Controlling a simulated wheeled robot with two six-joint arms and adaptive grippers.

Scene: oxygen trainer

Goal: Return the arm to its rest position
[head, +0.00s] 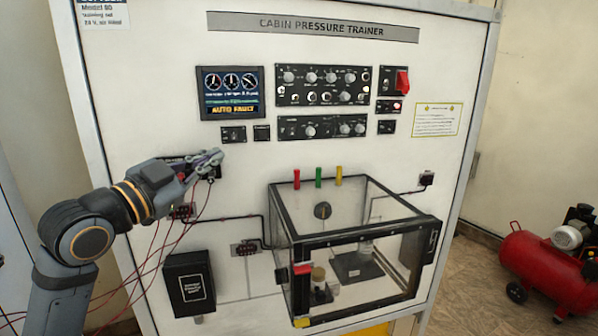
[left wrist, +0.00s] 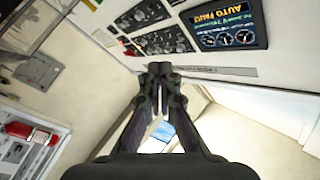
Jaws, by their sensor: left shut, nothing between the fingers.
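My left gripper (head: 208,160) is in front of the left part of the cabin pressure trainer panel (head: 235,175), below the display. It is shut and empty. In the left wrist view its fingers (left wrist: 159,70) meet at the middle of the picture, with the panel and display beyond them. My left arm comes in from the lower left and hides a small black module behind the gripper. My right gripper is not in view.
The display (head: 231,91) reads AUTO FAULT. Black control modules (head: 323,85) sit right of it. A clear box (head: 350,245) juts out from the panel. Thin red wires (head: 160,250) hang near my arm. A black box (head: 189,283) is below it. A red compressor (head: 550,265) stands at right.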

